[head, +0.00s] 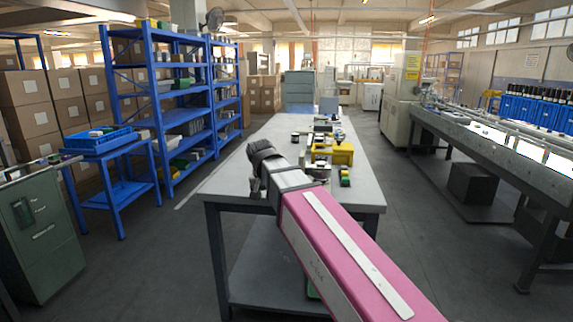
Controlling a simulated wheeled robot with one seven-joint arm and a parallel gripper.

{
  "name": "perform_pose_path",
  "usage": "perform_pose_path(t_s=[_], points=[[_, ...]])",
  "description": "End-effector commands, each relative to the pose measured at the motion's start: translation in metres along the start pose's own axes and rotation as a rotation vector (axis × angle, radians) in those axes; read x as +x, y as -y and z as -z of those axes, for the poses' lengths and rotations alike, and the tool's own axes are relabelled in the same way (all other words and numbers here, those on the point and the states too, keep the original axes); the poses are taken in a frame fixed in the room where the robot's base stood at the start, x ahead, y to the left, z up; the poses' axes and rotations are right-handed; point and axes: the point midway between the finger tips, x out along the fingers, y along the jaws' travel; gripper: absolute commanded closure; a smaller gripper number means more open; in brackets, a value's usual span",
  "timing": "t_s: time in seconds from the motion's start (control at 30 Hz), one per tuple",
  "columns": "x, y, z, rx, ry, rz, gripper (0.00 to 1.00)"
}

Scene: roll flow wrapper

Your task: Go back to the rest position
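My arm reaches in from the lower right over the near end of the grey-topped table (230,183). My gripper (255,187) is the small dark end at the left of the arm, over the table's near left part. It is too small and dark to tell whether its fingers are open or shut. I see nothing clearly held in it.
A yellow fixture (343,152) and several small items stand along the table's right side. Blue shelves (160,110) and a blue stand (125,190) are at left, beside a green cabinet (40,240). A long conveyor machine (470,140) is at right. Floor aisles flank the table.

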Motion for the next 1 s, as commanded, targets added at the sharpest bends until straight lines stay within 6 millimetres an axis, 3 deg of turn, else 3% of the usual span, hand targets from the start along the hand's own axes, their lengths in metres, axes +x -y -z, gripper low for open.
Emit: perform_pose_path(t_s=[0.1,0.5,0.8,1.0], points=[[0.046,-0.032,-0.009,-0.012,0.036,-0.004,0.51],[0.173,-0.13,-0.055,-0.047,0.141,0.015,0.51],[0.25,-0.199,-0.112,-0.053,0.211,0.05,0.51],[0.281,-0.229,-0.144,-0.054,0.239,0.072,0.51]])
